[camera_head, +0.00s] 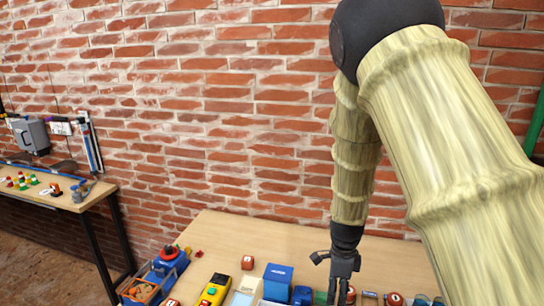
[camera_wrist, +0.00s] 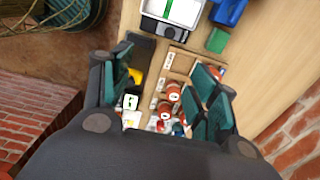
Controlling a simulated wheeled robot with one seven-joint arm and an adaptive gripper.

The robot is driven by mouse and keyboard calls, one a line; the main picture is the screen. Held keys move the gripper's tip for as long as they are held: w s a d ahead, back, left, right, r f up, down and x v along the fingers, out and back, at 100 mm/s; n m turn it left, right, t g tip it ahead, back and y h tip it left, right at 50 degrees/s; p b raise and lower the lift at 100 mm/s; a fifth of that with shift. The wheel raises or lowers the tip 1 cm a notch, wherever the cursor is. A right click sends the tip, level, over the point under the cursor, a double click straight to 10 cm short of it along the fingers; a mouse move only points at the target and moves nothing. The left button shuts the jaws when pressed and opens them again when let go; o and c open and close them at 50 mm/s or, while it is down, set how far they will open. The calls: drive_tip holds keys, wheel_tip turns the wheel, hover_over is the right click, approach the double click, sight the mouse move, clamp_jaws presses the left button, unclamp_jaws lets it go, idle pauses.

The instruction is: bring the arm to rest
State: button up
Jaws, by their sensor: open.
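My arm, with a pale wood-like surface, fills the right of the head view and hangs down over the near table (camera_head: 225,240). My gripper (camera_head: 342,272) points down at its end, above the table among small objects. In the wrist view, my gripper (camera_wrist: 163,68) has its two dark green-padded fingers spread apart. Nothing is held between them. Below them is a wooden divided tray (camera_wrist: 182,62) with red round items (camera_wrist: 173,90). The fingers partly hide the tray, and I cannot tell the exact height above it.
A blue box (camera_head: 278,283), a yellow device (camera_head: 214,290) and a blue machine (camera_head: 165,262) stand along the table's front. The table's back strip is clear. A brick wall (camera_head: 230,120) rises behind. Another table (camera_head: 60,200) with small items stands at the left.

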drive_tip(key=s+d+f+n+h, duration=0.1)
drive_tip(key=s+d+f+n, duration=0.3)
drive_tip(key=s+f, duration=0.45)
drive_tip(key=s+d+f+n, duration=0.1)
drive_tip(key=s+f+n, duration=0.5)
drive_tip(key=f, duration=0.4)
drive_tip(key=s+f+n+y, duration=0.1)
drive_tip(key=s+f+n, duration=0.35)
drive_tip(key=s, duration=0.65)
drive_tip(key=s+f+n, duration=0.4)
drive_tip(key=s+n, duration=0.2)
drive_tip(key=s, duration=0.5)
wheel_tip(320, 180, down, 10)
drive_tip(key=a+b, duration=0.1)
drive_tip(key=b, duration=0.9)
drive_tip(key=shift+w, duration=0.2)
